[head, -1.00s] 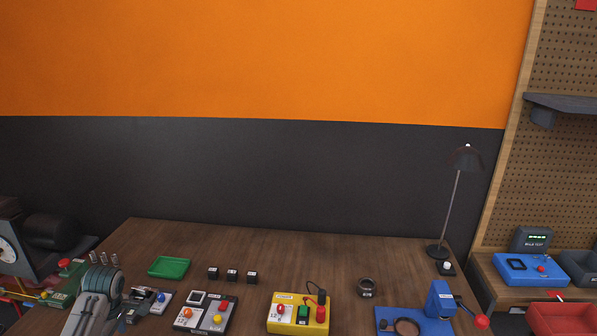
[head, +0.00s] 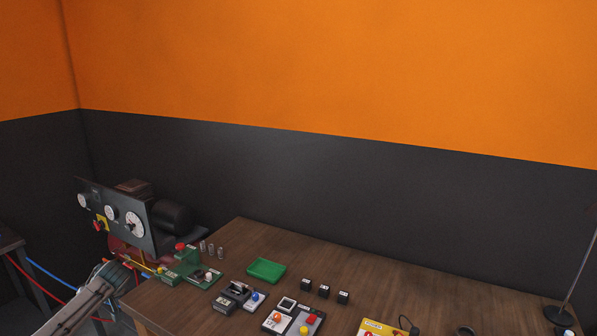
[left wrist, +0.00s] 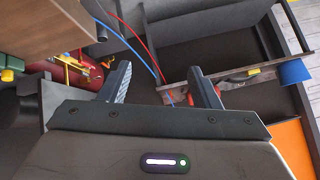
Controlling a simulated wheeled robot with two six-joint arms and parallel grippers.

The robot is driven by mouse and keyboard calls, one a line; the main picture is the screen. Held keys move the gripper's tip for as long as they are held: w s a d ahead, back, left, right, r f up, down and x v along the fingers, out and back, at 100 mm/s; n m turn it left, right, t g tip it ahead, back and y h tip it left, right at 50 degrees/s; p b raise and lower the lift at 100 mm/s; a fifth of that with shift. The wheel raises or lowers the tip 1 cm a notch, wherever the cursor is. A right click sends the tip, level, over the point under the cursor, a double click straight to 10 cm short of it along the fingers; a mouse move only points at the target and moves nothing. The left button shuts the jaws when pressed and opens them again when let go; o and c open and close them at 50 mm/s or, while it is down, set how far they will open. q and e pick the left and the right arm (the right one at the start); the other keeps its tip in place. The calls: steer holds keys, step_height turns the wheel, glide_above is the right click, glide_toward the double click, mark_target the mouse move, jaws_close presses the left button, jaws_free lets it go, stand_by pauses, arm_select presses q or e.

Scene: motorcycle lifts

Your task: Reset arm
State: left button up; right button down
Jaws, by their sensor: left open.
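My left arm comes in at the lower left of the head view, in front of the gauge panel and beside the workbench's left end. In the left wrist view my left gripper (left wrist: 160,88) has its two dark fingers spread apart with nothing between them. Beyond the fingers are a dark floor area and red and blue cables. The wooden workbench (head: 200,295) edge is at the upper left of that view. My right gripper is in neither view.
A gauge panel with dials (head: 117,215) stands left of the bench. On the bench are a green tray (head: 266,270), several small black blocks (head: 324,291), a switch box (head: 292,318), a yellow box (head: 374,328) and a lamp (head: 577,280). Red and blue cables (head: 45,285) hang at the left.

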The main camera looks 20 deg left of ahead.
arm_select(q)
steer(key=s+a+f+m+t+y, duration=0.1)
steer(key=s+a+f+m, duration=0.75)
steer(key=s+f, duration=0.4)
steer(key=s+a+f+m+t, duration=0.1)
steer(key=s+a+f+m, duration=0.1)
steer(key=s+f+m, duration=0.45)
steer(key=s+a+f+m+t, duration=0.1)
steer(key=s+a+f+m, duration=0.15)
steer(key=s, duration=0.75)
steer(key=s+d+f+n+g+h, duration=0.15)
steer(key=s+d+f, duration=0.25)
steer(key=d+f, duration=0.95)
steer(key=s+d+f+t+h, duration=0.1)
steer(key=s+d+f+h, duration=0.2)
steer(key=d+f, duration=1)
steer(key=s+d+f+n+h, duration=0.1)
steer(key=s+d+f+h, duration=0.15)
steer(key=d, duration=1.65)
steer(key=s+d+f+n+h, duration=0.15)
steer(key=d+f, duration=0.25)
steer(key=d, duration=1.4)
steer(key=s+d+b+x, duration=0.1)
steer(key=b+x, duration=1.3)
steer(key=shift+s+d+f+m+g, duration=0.25)
steer(key=shift+d+f+m+g, duration=0.15)
steer(key=shift+d, duration=0.25)
